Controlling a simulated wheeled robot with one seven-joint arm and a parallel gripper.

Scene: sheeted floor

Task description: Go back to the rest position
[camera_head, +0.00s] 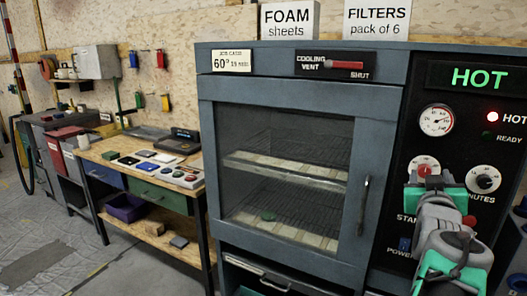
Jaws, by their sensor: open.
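My arm reaches up from the lower right, grey and teal. My gripper (436,184) is in front of the oven's black control panel (460,120), close to the red knob (422,168) and the dial marked minutes (484,179). Its teal fingers are apart. Part of the panel's lettering is hidden behind it. I cannot tell whether it touches the knob. I see nothing held in it.
The panel reads HOT with a red lamp lit. A workbench (150,170) with small items stands left. Sheeted floor (60,250) is open at lower left.

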